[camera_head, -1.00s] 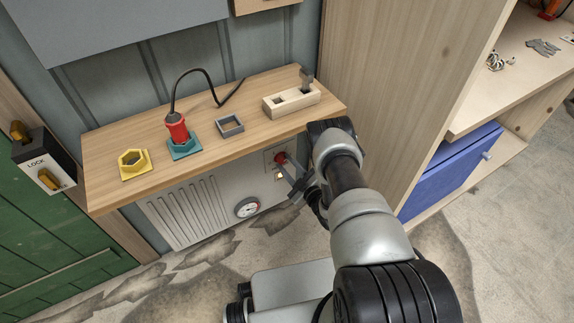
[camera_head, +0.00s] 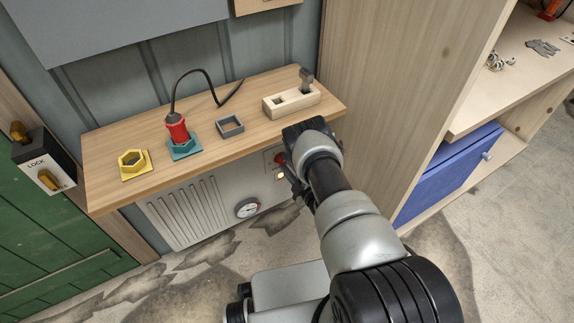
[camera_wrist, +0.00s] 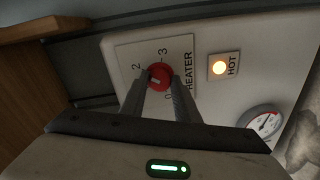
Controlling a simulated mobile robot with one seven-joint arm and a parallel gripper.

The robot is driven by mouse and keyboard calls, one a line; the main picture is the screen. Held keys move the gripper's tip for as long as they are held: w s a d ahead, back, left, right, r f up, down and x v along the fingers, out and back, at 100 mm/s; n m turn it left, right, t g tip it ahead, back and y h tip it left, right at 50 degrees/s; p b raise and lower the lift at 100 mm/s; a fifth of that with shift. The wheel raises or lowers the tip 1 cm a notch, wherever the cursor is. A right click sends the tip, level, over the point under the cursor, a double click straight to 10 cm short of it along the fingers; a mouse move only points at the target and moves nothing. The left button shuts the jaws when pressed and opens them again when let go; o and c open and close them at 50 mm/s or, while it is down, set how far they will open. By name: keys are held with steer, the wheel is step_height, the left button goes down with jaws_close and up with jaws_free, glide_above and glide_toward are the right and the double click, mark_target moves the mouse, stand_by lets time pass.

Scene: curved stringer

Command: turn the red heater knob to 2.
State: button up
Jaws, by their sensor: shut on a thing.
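The red heater knob (camera_wrist: 159,77) is on a plate on the heater's front panel, with "2", "3" and "0" printed around it. A pale mark shows on the knob's left side in the wrist view; exactly which number it points to I cannot tell. My gripper (camera_wrist: 160,88) is shut on the knob, one finger on each side. In the head view the knob (camera_head: 280,159) is partly visible beside my gripper (camera_head: 287,170), and my wrist hides part of the panel.
An orange lamp (camera_wrist: 219,67) marked "HOT" is lit beside the knob plate. A round gauge (camera_wrist: 264,122) is lower on the panel. A wooden shelf (camera_head: 110,185) overhangs the heater and bears several fixtures. A tall wooden cabinet (camera_head: 385,70) stands close on the right.

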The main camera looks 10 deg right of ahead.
steer(key=shift+w, duration=0.1)
stand_by(0.3)
steer(key=o, duration=1)
steer(key=shift+o, duration=0.2)
